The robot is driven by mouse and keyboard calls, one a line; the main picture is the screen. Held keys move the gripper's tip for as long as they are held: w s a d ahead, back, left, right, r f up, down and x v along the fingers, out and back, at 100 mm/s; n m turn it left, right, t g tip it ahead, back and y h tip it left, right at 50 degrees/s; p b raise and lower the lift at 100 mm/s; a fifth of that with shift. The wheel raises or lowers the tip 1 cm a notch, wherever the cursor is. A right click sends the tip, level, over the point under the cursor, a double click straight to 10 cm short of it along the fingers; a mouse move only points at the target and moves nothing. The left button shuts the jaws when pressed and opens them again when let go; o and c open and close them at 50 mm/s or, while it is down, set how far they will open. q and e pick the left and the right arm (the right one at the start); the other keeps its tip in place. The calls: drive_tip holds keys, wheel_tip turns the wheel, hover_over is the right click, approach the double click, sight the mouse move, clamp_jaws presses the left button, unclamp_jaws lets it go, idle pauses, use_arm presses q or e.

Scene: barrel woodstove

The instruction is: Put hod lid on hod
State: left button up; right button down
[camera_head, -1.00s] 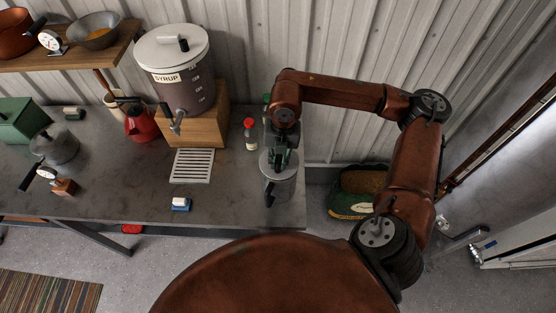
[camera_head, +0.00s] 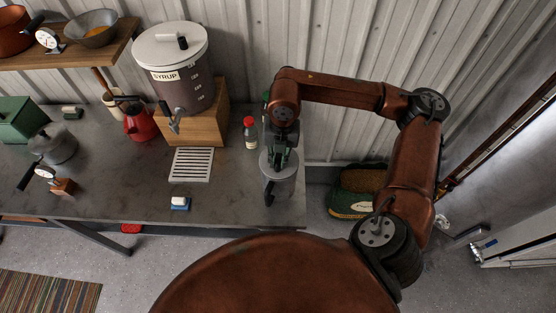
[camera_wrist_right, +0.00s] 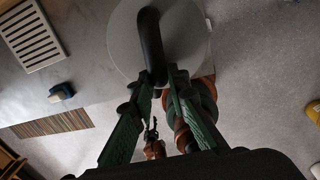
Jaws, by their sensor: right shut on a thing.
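The hod lid is a round grey disc with a black arched handle. In the right wrist view the lid (camera_wrist_right: 185,30) fills the upper middle. My right gripper (camera_wrist_right: 163,75) is shut on the handle end nearest to it. In the head view the right gripper (camera_head: 281,160) is over the grey cylindrical hod (camera_head: 280,187), at the table's right front corner.
A red-capped bottle (camera_head: 249,133) stands just left of the hod. A slotted metal grate (camera_head: 191,165) and a blue-and-white block (camera_head: 180,203) lie farther left. The syrup pot (camera_head: 183,75) is on a wooden box behind. The table's right edge is close by.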

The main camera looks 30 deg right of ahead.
drive_tip(key=shift+f+b, duration=0.15)
drive_tip(key=shift+b, duration=0.15)
idle(0.8)
drive_tip(key=shift+f+b, duration=0.6)
drive_tip(key=shift+b, duration=0.4)
idle(1.1)
drive_tip(key=c, duration=1.8)
unclamp_jaws()
drive_tip(key=shift+o, duration=0.3)
drive_tip(key=shift+o, duration=1.4)
drive_tip(key=shift+r, duration=0.15)
